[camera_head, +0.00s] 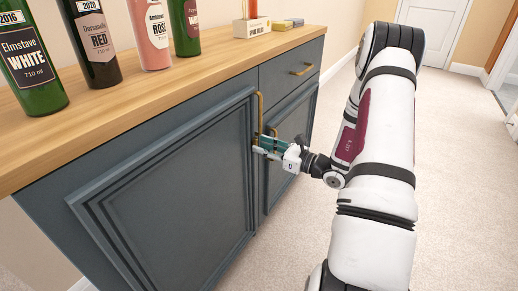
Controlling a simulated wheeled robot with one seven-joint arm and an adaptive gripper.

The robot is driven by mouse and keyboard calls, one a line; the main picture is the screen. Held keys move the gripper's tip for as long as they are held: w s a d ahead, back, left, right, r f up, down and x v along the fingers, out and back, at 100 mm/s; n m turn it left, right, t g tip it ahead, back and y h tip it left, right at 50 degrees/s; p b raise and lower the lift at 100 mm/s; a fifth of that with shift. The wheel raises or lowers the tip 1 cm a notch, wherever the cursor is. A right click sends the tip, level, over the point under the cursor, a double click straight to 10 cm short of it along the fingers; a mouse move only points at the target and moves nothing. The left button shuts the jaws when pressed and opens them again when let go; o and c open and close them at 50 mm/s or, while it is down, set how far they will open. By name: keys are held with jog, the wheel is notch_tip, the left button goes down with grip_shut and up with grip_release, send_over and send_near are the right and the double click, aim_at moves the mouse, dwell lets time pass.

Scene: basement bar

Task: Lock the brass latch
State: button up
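My gripper (262,152) is at the front of the blue-grey cabinet (180,190), by the seam between its two doors. A tall brass piece (260,106) stands upright at the edge of the left door, just above my gripper. A smaller brass piece (275,131) shows just right of it, close above the gripper. I cannot tell which brass piece is the latch or a handle, as my gripper covers the area below them. The gripper's fingers are small and overlap the cabinet front, so I cannot tell whether they hold or touch anything.
Several bottles (100,45) stand on the wooden countertop (160,88). A small labelled box (252,28) sits toward its far end. A drawer with a brass handle (302,69) is above the right door. Carpeted floor (460,150) is free to the right, toward a white door (433,27).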

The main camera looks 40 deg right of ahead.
jog(key=shift+x, duration=1)
grip_shut()
jog(key=shift+r+m+p, duration=0.1)
jog(key=shift+m+p, duration=0.3)
jog(key=m+p, duration=0.4)
jog(key=m, duration=0.1)
jog(key=m+p, duration=0.4)
jog(key=m, duration=0.2)
jog(key=m+p, duration=0.4)
jog(key=m, duration=0.1)
jog(key=shift+d+f+m+p, duration=0.25)
jog(key=shift+f+m+p, duration=0.1)
jog(key=shift+f+m, duration=0.05)
jog(key=shift+m, duration=0.3)
